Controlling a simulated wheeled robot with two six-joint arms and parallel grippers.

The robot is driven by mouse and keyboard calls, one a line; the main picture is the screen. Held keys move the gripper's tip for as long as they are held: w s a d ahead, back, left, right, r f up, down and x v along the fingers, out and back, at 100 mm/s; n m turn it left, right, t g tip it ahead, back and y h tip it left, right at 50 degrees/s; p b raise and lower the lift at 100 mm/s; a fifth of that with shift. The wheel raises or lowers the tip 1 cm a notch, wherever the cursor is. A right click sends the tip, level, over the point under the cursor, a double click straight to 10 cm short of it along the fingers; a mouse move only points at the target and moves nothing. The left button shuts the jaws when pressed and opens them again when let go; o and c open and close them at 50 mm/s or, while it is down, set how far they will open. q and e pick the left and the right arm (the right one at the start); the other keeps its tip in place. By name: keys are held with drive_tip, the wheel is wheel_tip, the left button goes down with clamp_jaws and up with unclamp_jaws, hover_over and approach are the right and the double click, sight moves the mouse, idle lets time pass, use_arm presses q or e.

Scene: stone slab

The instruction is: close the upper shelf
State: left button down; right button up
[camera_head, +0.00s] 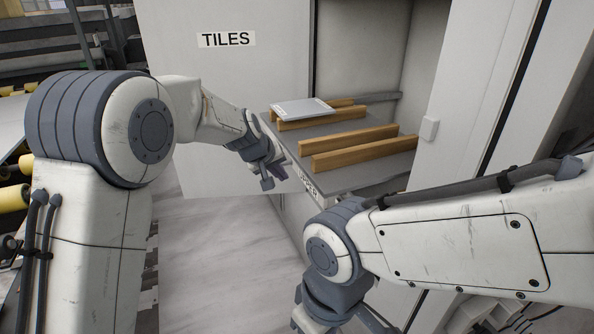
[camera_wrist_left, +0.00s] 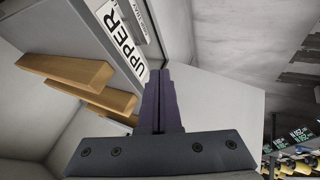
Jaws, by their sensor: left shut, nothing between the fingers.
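The upper shelf (camera_head: 345,178) is a grey pull-out tray that stands out of the white cabinet, with its front toward me. Its "UPPER" label (camera_head: 308,184) is partly hidden by my right arm. The label (camera_wrist_left: 124,40) shows large and slanted in the left wrist view. My left gripper (camera_head: 276,175) is shut and empty at the shelf's front left edge. In the left wrist view its closed fingers (camera_wrist_left: 160,88) point at the shelf front beside the label. I cannot tell whether they touch it. My right gripper is out of view.
Wooden bars (camera_head: 362,147) lie on the shelf, with a light grey tile (camera_head: 302,109) on the back ones. A white door marked "TILES" (camera_head: 228,70) stands to the left. A white cabinet side (camera_head: 480,90) is at the right. Pale floor (camera_head: 225,250) lies clear below.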

use_arm(q)
drive_tip(key=d+p, duration=0.1)
drive_tip(key=w+d+f, duration=0.1)
drive_tip(key=d, duration=0.1)
drive_tip(key=w+d+p, duration=0.1)
drive_tip(key=shift+d+f+p, duration=0.25)
drive_tip(key=shift+d+p, duration=0.05)
drive_tip(key=shift+p, duration=0.05)
drive_tip(key=shift+w, duration=0.1)
